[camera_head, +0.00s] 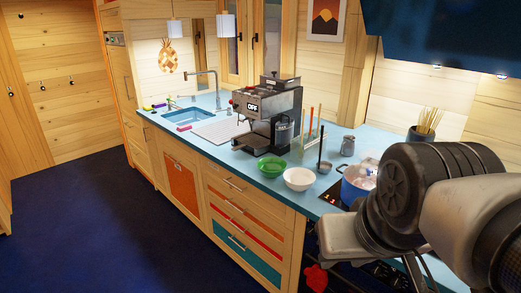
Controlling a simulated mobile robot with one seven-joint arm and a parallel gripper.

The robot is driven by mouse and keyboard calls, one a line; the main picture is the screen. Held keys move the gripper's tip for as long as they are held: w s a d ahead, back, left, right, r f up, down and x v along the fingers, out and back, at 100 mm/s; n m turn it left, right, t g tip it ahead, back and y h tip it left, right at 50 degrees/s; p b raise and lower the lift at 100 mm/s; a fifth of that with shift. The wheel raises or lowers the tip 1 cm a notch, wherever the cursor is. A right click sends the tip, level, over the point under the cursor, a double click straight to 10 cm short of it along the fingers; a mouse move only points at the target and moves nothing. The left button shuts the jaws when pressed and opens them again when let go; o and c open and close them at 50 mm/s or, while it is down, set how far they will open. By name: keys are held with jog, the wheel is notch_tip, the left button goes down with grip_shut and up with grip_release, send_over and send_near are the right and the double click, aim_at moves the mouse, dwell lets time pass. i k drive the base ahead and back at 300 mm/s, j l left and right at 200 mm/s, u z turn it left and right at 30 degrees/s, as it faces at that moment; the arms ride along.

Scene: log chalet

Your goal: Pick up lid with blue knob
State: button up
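A blue pot (354,192) stands at the right of the counter, on or beside the dark hob, partly behind my arm. A clear, glassy shape (366,171) shows at its top. It may be a lid, but I cannot make out a blue knob. My arm comes in from the right edge and covers the counter behind it. A pale grey block at its end, likely my gripper (341,239), is in front of the counter's edge, left of and below the dark arm joint. I cannot make out its fingers or anything held.
A green bowl (271,167), a white bowl (299,179) and a coffee machine (268,117) stand left of the pot. A metal jug (348,146) and a utensil holder (420,136) are behind. The dark blue floor (120,240) at left is clear.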

aim_at(351, 174)
jog(key=z, duration=0.7)
jog(key=i+j+z, duration=0.2)
jog(key=z, duration=0.25)
jog(key=i+j+z, duration=0.1)
jog(key=j+z, duration=0.4)
jog(key=i+j+z, duration=0.1)
jog(key=j, duration=0.4)
jog(key=i+j+z, duration=0.15)
jog(key=j, duration=1.25)
jog(key=i, duration=0.05)
